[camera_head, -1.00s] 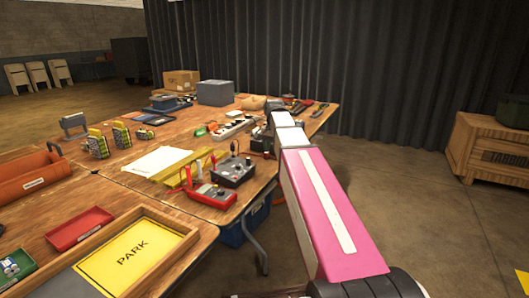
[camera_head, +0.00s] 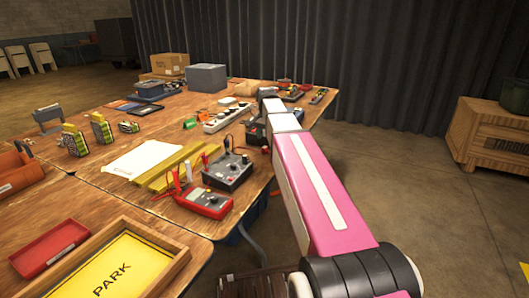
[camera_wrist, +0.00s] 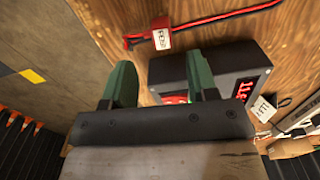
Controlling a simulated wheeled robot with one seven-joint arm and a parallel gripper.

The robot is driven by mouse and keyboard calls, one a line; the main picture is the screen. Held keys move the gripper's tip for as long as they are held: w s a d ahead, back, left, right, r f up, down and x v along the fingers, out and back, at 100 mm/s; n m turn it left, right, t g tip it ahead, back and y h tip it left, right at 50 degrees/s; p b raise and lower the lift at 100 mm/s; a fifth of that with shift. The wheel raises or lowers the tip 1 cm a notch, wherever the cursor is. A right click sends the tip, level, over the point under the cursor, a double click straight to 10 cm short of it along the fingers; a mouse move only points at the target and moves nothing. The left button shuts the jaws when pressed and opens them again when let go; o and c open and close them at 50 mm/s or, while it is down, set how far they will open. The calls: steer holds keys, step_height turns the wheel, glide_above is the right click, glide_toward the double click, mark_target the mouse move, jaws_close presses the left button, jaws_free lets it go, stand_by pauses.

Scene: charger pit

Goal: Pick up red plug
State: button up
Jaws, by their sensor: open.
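In the wrist view a small red block with a white lettered label (camera_wrist: 161,38), probably the red plug, lies on the wood surface with a red cable running from both sides. My gripper (camera_wrist: 159,65) has two green fingers, spread apart with nothing held between them. The block lies beyond the fingertips, roughly in line with the gap. A black box with a red digital display (camera_wrist: 252,85) sits to the right, partly hidden behind the right finger. In the head view my pink arm reaches to the table's far right edge; the plug cannot be made out there.
A tag (camera_wrist: 262,106) lies beside the display box. Open floor and a wooden crate (camera_head: 490,140) are on the right.

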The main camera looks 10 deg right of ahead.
mark_target(265, 147)
steer(key=shift+s+a+f, duration=0.1)
steer(key=shift+a+f, duration=0.05)
steer(key=shift+f, duration=1.4)
steer(key=shift+a+f, duration=0.1)
steer(key=shift+f, duration=1.4)
jaws_close()
